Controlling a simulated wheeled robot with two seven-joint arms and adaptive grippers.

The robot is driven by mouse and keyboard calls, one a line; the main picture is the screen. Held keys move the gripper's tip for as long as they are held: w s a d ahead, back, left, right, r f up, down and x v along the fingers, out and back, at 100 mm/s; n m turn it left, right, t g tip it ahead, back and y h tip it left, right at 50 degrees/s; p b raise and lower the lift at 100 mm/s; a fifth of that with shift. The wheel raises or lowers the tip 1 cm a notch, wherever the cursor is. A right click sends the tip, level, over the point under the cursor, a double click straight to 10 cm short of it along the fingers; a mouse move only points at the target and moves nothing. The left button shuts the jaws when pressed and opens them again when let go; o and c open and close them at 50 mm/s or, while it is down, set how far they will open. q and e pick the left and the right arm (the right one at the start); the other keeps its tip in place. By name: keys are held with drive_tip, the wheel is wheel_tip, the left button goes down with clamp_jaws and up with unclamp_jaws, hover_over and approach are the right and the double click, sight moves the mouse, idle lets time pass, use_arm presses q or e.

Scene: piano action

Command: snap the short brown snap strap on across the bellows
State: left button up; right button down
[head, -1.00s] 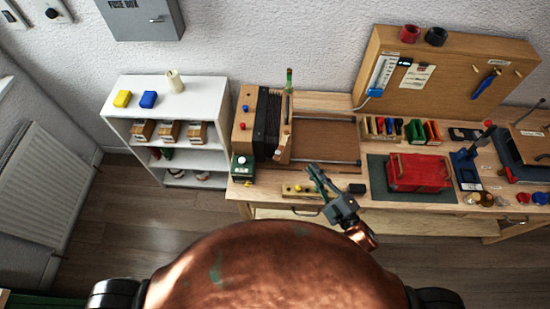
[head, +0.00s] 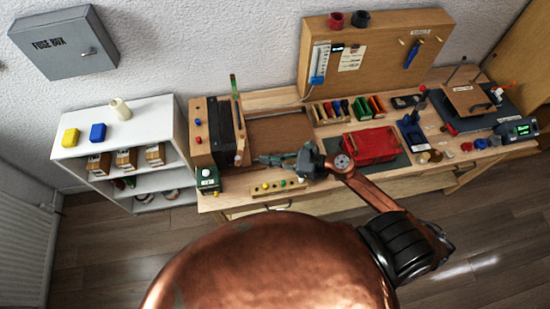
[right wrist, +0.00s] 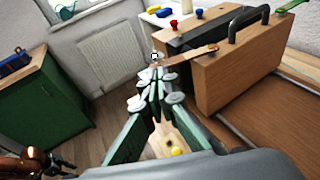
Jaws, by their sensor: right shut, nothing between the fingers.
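The bellows (head: 223,122) is a dark pleated block between wooden ends at the left of the workbench. It also shows in the right wrist view (right wrist: 197,36). The short brown strap (right wrist: 187,56) runs from a round stud on the near wooden end across the bellows' front side. Its far end, by a small black-and-white spot, lies just beyond my fingertips; whether it is fastened I cannot tell. My right gripper (head: 264,159) is shut and empty, right of the bellows' front corner. In the right wrist view, its fingertips (right wrist: 156,78) point at the strap's far end. Part of my left arm shows at the lower left there.
A green box (head: 207,180) stands at the bench's front left. A wooden strip with coloured knobs (head: 265,188) lies by the front edge. A red case (head: 369,146) sits right of my gripper. A white shelf (head: 125,135) stands to the left.

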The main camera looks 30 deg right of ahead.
sight(241, 158)
drive_tip(key=p+x, duration=0.2)
drive_tip(key=x, duration=0.4)
drive_tip(key=shift+a+r, duration=0.1)
drive_tip(key=shift+r, duration=0.05)
drive_tip(key=shift+w+a+f, duration=0.3)
drive_tip(key=shift+w+a, duration=0.1)
drive_tip(key=shift+a, duration=0.05)
use_arm(q)
drive_tip(key=s+r, duration=0.1)
drive_tip(key=r, duration=0.1)
drive_tip(key=shift+s+r, duration=0.4)
use_arm(e)
drive_tip(key=shift+w+a+f, duration=0.1)
use_arm(q)
drive_tip(key=shift+w, duration=0.15)
